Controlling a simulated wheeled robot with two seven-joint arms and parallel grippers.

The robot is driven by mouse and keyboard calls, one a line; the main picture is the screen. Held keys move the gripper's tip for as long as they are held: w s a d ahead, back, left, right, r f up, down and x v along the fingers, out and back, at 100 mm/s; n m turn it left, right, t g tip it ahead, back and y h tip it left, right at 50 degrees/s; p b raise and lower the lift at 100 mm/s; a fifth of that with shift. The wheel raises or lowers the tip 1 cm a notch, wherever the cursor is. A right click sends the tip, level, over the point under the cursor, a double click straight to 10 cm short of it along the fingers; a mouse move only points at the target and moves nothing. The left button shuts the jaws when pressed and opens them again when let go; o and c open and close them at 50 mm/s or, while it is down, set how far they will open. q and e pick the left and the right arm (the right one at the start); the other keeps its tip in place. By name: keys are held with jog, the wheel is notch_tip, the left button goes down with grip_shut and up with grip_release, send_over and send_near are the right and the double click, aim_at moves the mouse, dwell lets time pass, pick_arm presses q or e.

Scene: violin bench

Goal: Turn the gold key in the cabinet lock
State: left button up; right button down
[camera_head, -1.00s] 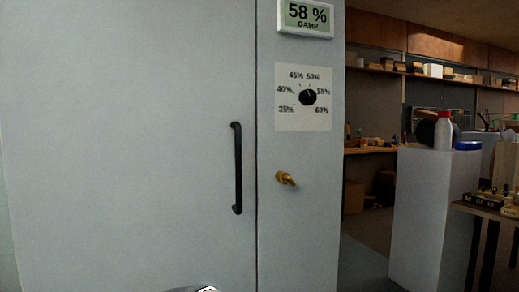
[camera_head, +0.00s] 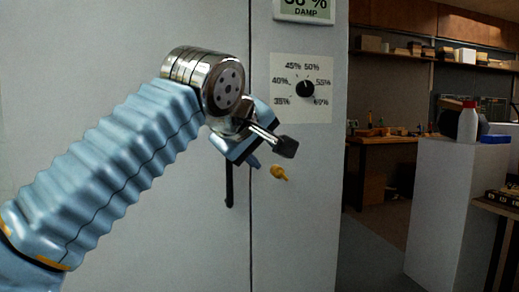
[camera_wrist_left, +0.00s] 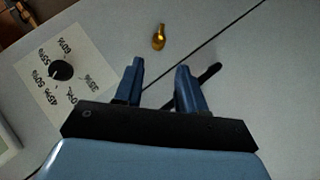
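The gold key (camera_head: 279,172) sticks out of the lock on the grey cabinet's right-hand panel (camera_head: 300,235), below the dial. It also shows in the left wrist view (camera_wrist_left: 158,38), beyond the fingertips. My left gripper (camera_head: 270,155) is in front of the cabinet, up and left of the key in the head view. In the left wrist view its two blue fingers (camera_wrist_left: 160,66) are apart with nothing between them, and they do not touch the key. The lock's face is too small to make out. My right gripper is not in view.
A black dial (camera_head: 305,89) with percent marks sits above the key, under a damp display (camera_head: 304,9). A black door handle (camera_head: 229,182) is left of the key, partly behind my left gripper. A white pedestal (camera_head: 440,215) with a bottle stands at right.

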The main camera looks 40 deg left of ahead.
aim_at(278, 172)
pick_arm(q)
jog(key=x, duration=1.3)
jog(key=shift+w+a+f, duration=0.1)
jog(key=shift+a, duration=0.05)
